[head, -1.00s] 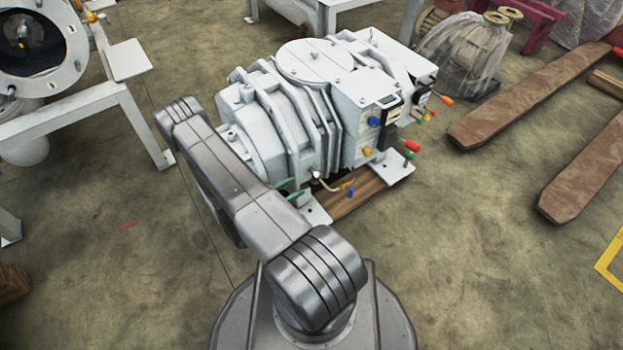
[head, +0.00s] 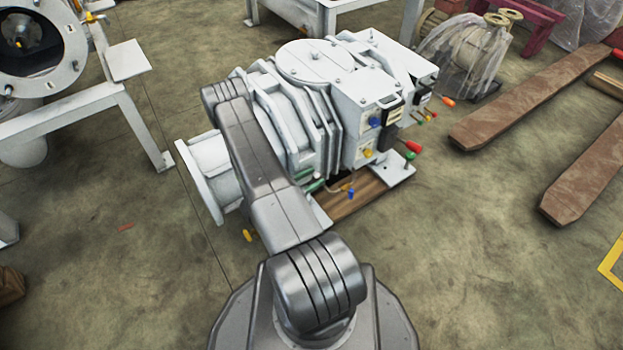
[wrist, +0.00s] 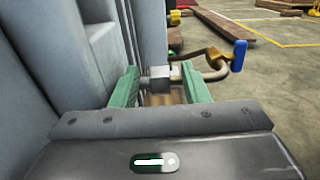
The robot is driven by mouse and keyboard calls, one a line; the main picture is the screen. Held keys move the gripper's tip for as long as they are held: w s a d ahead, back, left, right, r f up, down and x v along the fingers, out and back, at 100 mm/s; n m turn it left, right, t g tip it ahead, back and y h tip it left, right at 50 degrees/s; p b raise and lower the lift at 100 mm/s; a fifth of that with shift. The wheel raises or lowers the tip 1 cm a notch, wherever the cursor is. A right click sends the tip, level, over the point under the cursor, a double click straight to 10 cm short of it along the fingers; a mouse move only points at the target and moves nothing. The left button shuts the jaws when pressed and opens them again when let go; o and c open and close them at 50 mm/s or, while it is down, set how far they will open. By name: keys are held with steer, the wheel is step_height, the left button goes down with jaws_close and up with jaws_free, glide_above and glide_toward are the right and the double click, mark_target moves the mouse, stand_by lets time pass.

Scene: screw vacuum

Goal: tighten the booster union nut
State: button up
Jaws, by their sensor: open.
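The union nut (wrist: 159,76) shows in the wrist view as a small pale metal fitting on a thin pipe. My gripper (wrist: 160,82) is open, with one green finger at each side of the nut; I cannot tell whether either finger touches it. The pipe bends right to a brass valve with a blue handle (wrist: 239,55). In the head view my gripper's green fingers (head: 311,184) are partly behind my arm, low beside the white booster pump (head: 317,62). The blue handle (head: 350,193) shows to their right; the nut is not distinct there.
The pump body forms a wall close on the left in the wrist view. A white flange (head: 200,183) juts out at the pump's left. A wooden base (head: 375,187) lies beneath. A red-handled valve (head: 413,147) stands to the right. The floor in front is open.

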jaws_close()
steer(key=shift+w+d+r+g+y+p, duration=0.15)
steer(key=shift+g+y+p, duration=0.25)
steer(key=shift+y+p, duration=0.2)
steer(key=shift+r+g+y+p, duration=0.15)
steer(key=shift+g+y+p, duration=0.25)
steer(key=shift+y+p, duration=0.2)
jaws_free()
steer(key=p+v, duration=0.2)
steer(key=v, duration=1.1)
steer(key=shift+s+a+p, duration=0.2)
steer(key=shift+a+p, duration=0.15)
steer(key=shift+p, duration=0.05)
